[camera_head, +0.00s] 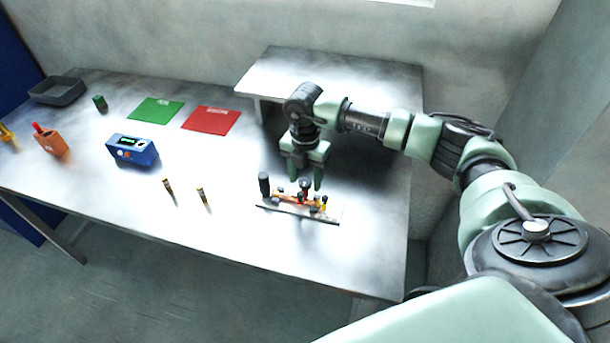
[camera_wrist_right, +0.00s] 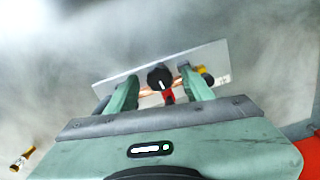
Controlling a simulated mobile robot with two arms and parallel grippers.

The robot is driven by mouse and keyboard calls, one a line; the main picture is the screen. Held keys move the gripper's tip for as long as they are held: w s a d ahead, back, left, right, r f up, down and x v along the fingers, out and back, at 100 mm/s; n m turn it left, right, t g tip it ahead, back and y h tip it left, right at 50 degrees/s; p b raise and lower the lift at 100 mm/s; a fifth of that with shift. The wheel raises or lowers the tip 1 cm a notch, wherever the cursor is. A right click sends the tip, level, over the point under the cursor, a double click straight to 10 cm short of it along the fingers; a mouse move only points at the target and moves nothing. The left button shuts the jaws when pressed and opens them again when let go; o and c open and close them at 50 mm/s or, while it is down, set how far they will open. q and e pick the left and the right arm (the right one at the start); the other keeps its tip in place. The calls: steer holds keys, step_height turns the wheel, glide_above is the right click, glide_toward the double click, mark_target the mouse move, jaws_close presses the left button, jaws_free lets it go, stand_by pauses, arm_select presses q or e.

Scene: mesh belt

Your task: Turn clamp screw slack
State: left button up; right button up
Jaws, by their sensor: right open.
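A clamp fixture on a thin grey plate (camera_head: 334,218) lies on the table at the right; the plate (camera_wrist_right: 215,56) also shows in the right wrist view. A black round knob (camera_wrist_right: 160,77), seemingly the clamp screw, stands above a copper-coloured bar with a red part (camera_wrist_right: 168,96) beside it. My right gripper (camera_head: 304,180) points down over the fixture. It is open, and in the right wrist view its fingers (camera_wrist_right: 161,88) lie to either side of the knob with gaps. Whether they reach down to the knob's height is unclear. My left gripper is not in view.
A black upright cylinder (camera_head: 264,185) stands at the fixture's left end. Two small brass-coloured pieces (camera_head: 203,197) (camera_head: 168,188), a blue meter box (camera_head: 133,150), a red mat (camera_head: 211,121) and a green mat (camera_head: 156,110) lie leftward. A raised metal shelf (camera_head: 330,75) is behind my right arm.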

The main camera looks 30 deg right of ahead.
steer(key=shift+f, duration=0.1)
jaws_close()
